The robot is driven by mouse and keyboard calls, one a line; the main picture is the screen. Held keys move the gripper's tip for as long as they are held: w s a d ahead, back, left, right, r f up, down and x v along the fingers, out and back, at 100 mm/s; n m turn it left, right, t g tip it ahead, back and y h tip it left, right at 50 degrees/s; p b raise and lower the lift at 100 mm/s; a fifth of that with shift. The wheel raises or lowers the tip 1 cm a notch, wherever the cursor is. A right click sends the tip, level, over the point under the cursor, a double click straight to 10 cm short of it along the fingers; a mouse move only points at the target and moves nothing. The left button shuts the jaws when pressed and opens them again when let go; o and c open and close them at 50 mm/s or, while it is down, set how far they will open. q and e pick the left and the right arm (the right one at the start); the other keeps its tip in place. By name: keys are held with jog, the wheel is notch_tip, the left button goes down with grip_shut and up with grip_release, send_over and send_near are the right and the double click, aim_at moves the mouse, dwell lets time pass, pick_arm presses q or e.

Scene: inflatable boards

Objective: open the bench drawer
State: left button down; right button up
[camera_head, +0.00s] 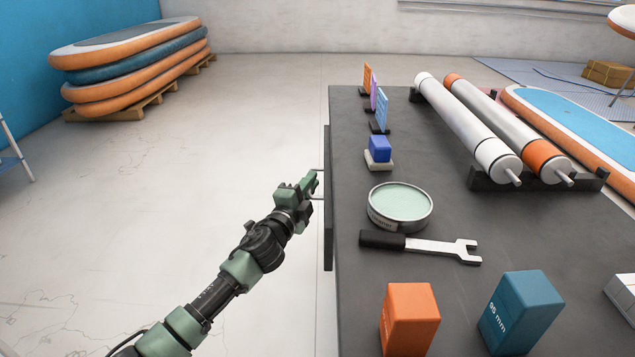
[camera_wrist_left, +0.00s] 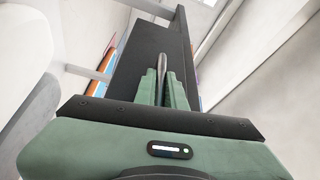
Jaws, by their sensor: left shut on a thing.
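The bench (camera_head: 480,230) is a dark grey worktop on the right of the head view. The drawer front (camera_head: 328,235) is a thin dark panel along the bench's left side. My left gripper (camera_head: 313,187) is beside it, at the drawer's metal handle (camera_head: 321,197). In the left wrist view the fingers (camera_wrist_left: 163,88) are shut on the grey handle bar (camera_wrist_left: 163,62), with the dark drawer front (camera_wrist_left: 135,70) behind. The drawer's inside is hidden from view. My right gripper is not in view.
On the bench are a round tin (camera_head: 400,205), a wrench (camera_head: 425,246), an orange block (camera_head: 410,318), a teal block (camera_head: 520,312) and two rollers (camera_head: 475,125). Stacked boards (camera_head: 130,65) stand at the back left. The floor (camera_head: 190,190) left of the bench is clear.

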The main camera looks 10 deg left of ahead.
pick_arm(q)
jog(key=s+a+p, duration=0.1)
jog(key=s+a, duration=0.1)
jog(key=a, duration=0.9)
jog(key=s+a, duration=0.2)
jog(key=a, duration=0.9)
jog(key=shift+s+p, duration=0.25)
jog(key=shift+p, duration=0.15)
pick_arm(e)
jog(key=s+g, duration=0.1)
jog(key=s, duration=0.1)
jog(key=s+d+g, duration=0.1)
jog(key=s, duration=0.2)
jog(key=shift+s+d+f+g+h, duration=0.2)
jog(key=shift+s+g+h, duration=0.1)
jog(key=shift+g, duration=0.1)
pick_arm(q)
jog(key=shift+a+f, duration=0.1)
jog(key=c, duration=1.5)
grip_release()
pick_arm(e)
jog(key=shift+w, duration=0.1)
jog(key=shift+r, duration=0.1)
pick_arm(q)
jog(key=shift+s, duration=0.1)
